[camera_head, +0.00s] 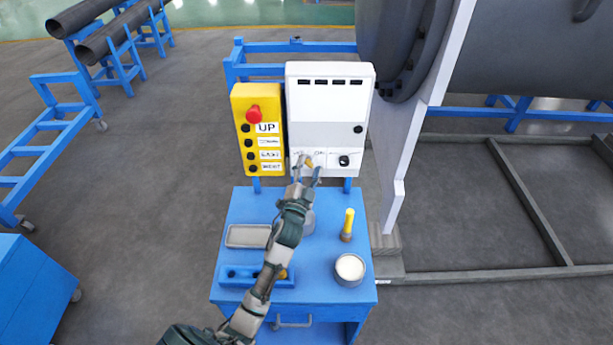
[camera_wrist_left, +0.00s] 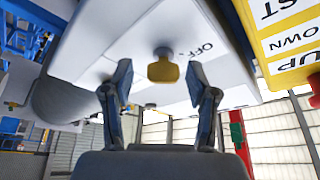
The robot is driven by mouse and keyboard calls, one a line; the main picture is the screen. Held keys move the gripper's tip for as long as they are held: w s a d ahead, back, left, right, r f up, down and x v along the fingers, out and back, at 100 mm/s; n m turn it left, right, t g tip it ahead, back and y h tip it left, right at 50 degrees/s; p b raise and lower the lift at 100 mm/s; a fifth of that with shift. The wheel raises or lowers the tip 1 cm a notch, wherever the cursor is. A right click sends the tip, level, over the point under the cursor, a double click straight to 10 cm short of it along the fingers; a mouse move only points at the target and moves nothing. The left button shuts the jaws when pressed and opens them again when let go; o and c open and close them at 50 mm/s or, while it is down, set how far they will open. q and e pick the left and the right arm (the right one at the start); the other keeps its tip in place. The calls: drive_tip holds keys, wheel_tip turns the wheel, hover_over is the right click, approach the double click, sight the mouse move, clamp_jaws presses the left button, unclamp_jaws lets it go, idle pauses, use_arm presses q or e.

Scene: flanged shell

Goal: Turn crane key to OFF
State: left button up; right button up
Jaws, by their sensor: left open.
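The white control box (camera_head: 330,105) stands at the back of the blue cart. The crane key (camera_wrist_left: 163,68) is a yellow knob on its face, next to the printed word OFF (camera_wrist_left: 196,50). In the head view the key (camera_head: 309,163) shows only as a small yellow patch, partly hidden by my gripper. My left gripper (camera_head: 306,172) is in front of the lower part of the box. In the left wrist view my left gripper (camera_wrist_left: 160,85) is open, its two fingers on either side of the key with gaps between. My right gripper is not in view.
A yellow button panel (camera_head: 258,130) with a red stop button (camera_head: 254,114) is left of the box. The blue cart (camera_head: 325,280) holds a grey tray (camera_head: 248,236), a yellow-handled tool (camera_head: 348,222) and a round tin (camera_head: 350,268). A white flange plate (camera_head: 400,160) stands at right.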

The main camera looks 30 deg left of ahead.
use_arm(q)
drive_tip(key=v, duration=1.1)
drive_tip(key=shift+s+f, duration=0.2)
drive_tip(key=shift+f, duration=0.1)
drive_tip(key=shift+d, duration=0.1)
